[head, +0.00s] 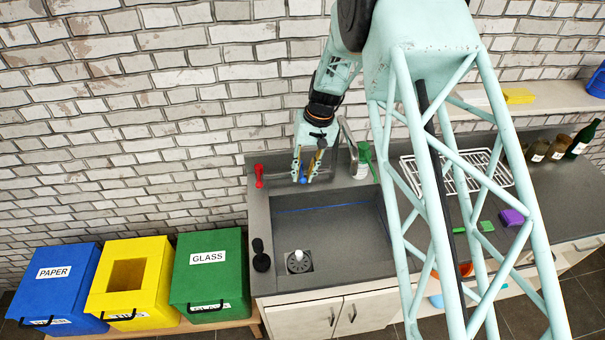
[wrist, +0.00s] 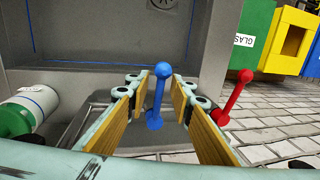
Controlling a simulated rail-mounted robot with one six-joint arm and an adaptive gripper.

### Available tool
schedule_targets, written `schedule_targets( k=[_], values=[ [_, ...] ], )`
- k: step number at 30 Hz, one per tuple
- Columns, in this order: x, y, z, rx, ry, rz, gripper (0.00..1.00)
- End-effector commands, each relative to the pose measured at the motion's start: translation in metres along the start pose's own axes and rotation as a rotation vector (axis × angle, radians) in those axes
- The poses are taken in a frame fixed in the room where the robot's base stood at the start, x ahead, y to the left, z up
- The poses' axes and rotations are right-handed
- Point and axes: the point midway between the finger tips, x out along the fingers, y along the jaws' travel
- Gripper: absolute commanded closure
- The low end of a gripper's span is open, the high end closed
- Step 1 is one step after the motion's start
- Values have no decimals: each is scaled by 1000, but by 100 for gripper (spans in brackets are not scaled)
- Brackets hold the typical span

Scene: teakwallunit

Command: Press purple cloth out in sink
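A purple cloth (head: 511,217), folded or bunched, lies on the counter at the right, outside the sink. The dark grey sink (head: 345,247) has a drain with a white knob at its front left; its basin also shows in the wrist view (wrist: 105,35). My gripper (head: 305,180) is above the back edge of the sink. In the wrist view my gripper (wrist: 160,82) is open, with a finger on either side of an upright blue lever (wrist: 159,88). The fingers appear apart from the lever. A red lever (head: 259,176) stands to the left, also seen in the wrist view (wrist: 231,98).
A white bottle (head: 362,165) and a green item stand right of my gripper. A dish rack (head: 460,172), green sponge (head: 486,226) and bottles (head: 582,139) are further right. The green glass bin (head: 208,268) stands left of the sink. The basin looks empty.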

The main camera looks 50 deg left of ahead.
Motion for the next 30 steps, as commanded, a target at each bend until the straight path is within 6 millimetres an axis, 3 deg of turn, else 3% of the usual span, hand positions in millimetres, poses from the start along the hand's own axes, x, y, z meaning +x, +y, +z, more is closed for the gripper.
schedule_targets(
  k=[8,14,30],
  values=[
    [-5,0,-1,0,3,0,79],
    [-19,0,-2,0,4,0,79],
    [-94,0,-1,0,2,0,79]
  ],
)
